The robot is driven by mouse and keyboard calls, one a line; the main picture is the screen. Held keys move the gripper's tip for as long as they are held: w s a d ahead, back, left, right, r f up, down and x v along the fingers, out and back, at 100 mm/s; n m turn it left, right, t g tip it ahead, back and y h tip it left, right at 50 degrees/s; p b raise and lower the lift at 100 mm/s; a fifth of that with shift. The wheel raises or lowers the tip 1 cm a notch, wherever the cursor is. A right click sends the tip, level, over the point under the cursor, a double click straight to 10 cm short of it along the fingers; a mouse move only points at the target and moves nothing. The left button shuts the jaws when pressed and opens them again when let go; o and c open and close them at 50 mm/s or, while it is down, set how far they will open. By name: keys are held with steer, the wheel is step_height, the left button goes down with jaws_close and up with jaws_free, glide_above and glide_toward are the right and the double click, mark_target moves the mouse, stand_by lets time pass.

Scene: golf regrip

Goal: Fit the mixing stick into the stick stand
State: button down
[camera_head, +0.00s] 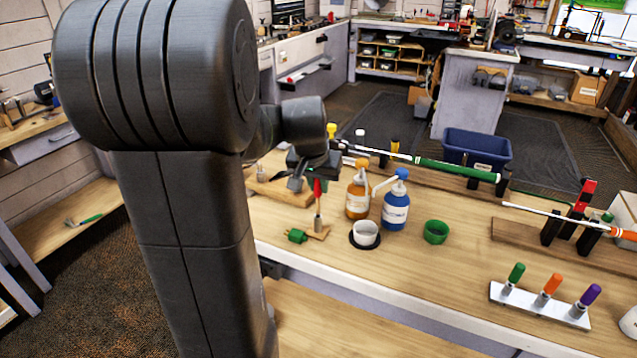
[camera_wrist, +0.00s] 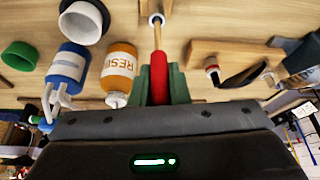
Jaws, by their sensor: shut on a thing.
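The mixing stick has a red handle (camera_head: 317,187) and a thin pale wooden shaft. My gripper (camera_head: 314,172) is shut on the red handle, and the stick hangs nearly upright below it. The stick also shows in the wrist view (camera_wrist: 157,40), with its handle between the green-grey fingers of my gripper (camera_wrist: 157,82). The stick stand is a small wooden block (camera_head: 322,234) near the bench's front edge. Its ring-like socket (camera_wrist: 156,18) shows in the wrist view. The stick's lower end lines up with the socket; I cannot tell how deep it sits.
An orange resin bottle (camera_head: 357,197) and a blue bottle (camera_head: 396,206) stand right of the stick. A white cup (camera_head: 366,233), a green cup (camera_head: 436,232) and a green part (camera_head: 297,236) are near. A club with a green grip (camera_head: 460,170) lies behind.

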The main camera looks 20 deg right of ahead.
mark_target(318, 194)
steer(key=shift+f+b, duration=1.1)
steer(key=shift+f, duration=0.45)
steer(key=c, duration=1.3)
jaws_free()
steer(key=shift+r, duration=0.1)
steer(key=v, duration=1.3)
steer(key=shift+r, duration=0.35)
steer(key=shift+s+f, duration=0.1)
steer(key=shift+f, duration=0.1)
steer(key=x, duration=1.3)
steer(key=shift+f, duration=0.2)
steer(key=shift+r, duration=0.3)
